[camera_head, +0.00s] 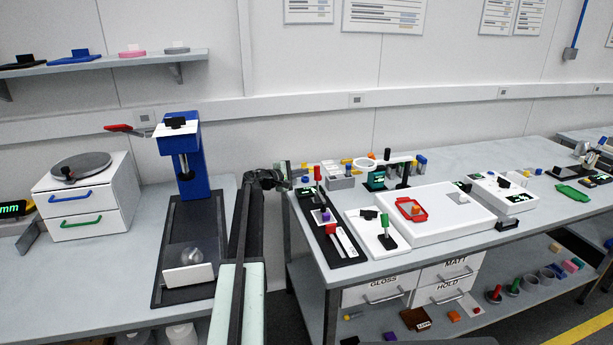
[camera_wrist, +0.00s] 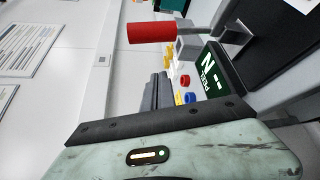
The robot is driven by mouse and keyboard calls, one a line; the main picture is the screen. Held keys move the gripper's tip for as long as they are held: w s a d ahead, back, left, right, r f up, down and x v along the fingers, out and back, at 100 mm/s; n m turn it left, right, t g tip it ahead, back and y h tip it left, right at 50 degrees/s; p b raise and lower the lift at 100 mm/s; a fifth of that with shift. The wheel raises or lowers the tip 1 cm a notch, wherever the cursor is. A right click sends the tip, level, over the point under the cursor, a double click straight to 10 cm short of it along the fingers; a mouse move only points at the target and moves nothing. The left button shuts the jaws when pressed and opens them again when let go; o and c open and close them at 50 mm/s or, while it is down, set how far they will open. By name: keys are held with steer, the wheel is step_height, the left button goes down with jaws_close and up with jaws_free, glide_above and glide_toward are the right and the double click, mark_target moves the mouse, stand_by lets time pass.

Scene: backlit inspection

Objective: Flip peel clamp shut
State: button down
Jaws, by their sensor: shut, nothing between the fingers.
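The peel clamp's lever shows as a red grip (camera_wrist: 152,33) on a thin metal rod in the wrist view. In the head view the same red-topped lever (camera_head: 317,173) stands upright on the black peel fixture at the left end of the right bench. A dark display reading PEEL (camera_wrist: 211,78) sits beside the lever's foot. My gripper (camera_wrist: 157,90) is shut and empty, its dark fingers apart from the red grip. In the head view my gripper (camera_head: 284,174) is just left of the lever, its fingertips hard to make out.
On the fixture's base lie a purple block (camera_head: 321,215) and a red-ended white strip (camera_head: 341,240). A white plate with a green-topped lever (camera_head: 385,225) and a white tray (camera_head: 440,213) stand to the right. A blue press (camera_head: 180,150) is on the left bench. A gap separates the benches.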

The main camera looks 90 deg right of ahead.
steer(key=v, duration=0.9)
steer(key=shift+s+a+f+p, duration=0.2)
steer(key=shift+a+f+p, duration=0.1)
steer(key=shift+f, duration=0.05)
steer(key=shift+r, duration=0.1)
